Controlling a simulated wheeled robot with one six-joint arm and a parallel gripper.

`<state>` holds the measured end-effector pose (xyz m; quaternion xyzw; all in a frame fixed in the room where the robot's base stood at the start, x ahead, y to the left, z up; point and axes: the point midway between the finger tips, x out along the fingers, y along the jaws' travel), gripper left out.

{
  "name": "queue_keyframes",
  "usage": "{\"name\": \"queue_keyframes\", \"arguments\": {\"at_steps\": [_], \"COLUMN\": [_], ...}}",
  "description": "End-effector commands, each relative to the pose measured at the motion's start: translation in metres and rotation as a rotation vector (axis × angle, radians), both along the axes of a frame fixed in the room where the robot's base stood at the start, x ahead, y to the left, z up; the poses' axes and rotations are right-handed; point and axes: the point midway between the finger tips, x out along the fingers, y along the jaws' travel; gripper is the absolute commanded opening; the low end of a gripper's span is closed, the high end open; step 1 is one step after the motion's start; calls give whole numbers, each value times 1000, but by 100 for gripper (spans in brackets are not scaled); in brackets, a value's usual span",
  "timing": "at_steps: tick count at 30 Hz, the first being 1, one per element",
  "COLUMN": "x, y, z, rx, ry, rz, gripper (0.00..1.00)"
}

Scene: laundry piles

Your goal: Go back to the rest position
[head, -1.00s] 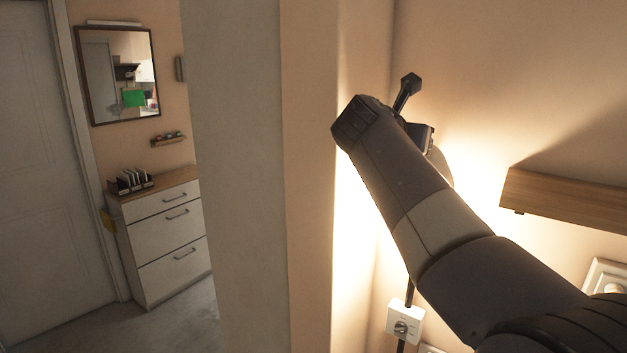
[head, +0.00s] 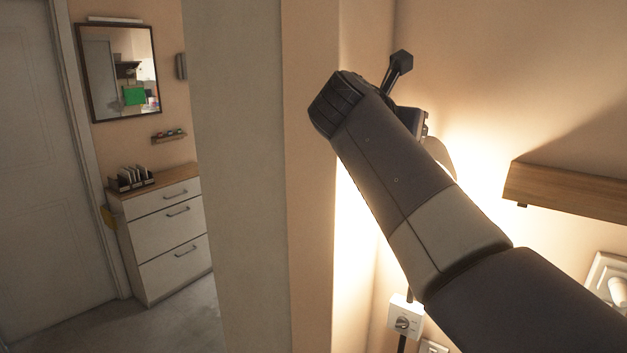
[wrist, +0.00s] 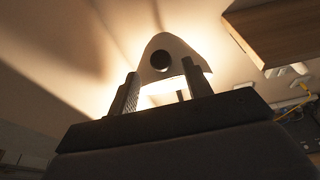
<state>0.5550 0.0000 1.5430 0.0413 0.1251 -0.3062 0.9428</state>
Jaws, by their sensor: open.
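My gripper (wrist: 160,95) shows in the wrist view with its two dark fingers apart and nothing between them. Behind the fingers is a pale lamp shade with a round dark hole (wrist: 161,61), lit from below. In the head view my arm reaches up from the lower right, and one dark finger of my gripper (head: 401,62) sticks out beyond the wrist. The rest of the gripper is mostly hidden behind the arm. I cannot tell how far the gripper is from the lamp.
A wall edge (head: 240,180) stands close to the left of my arm. A wooden shelf (head: 570,190) is on the right wall. A white switch box (head: 405,316) sits below the arm. A white dresser (head: 165,235), a mirror (head: 118,72) and a door (head: 35,170) are at the left.

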Motion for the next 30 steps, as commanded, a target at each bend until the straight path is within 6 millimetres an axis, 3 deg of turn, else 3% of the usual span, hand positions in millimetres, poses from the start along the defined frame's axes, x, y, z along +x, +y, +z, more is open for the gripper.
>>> {"name": "queue_keyframes", "arguments": {"at_steps": [8,25,30], "x": [-38,51,40], "y": [28,-39,-29], "z": [11,-16,-31], "rx": [0,0,-41], "ry": [-1,5,-52], "rz": [4,-4,3], "gripper": [47,47,47]}}
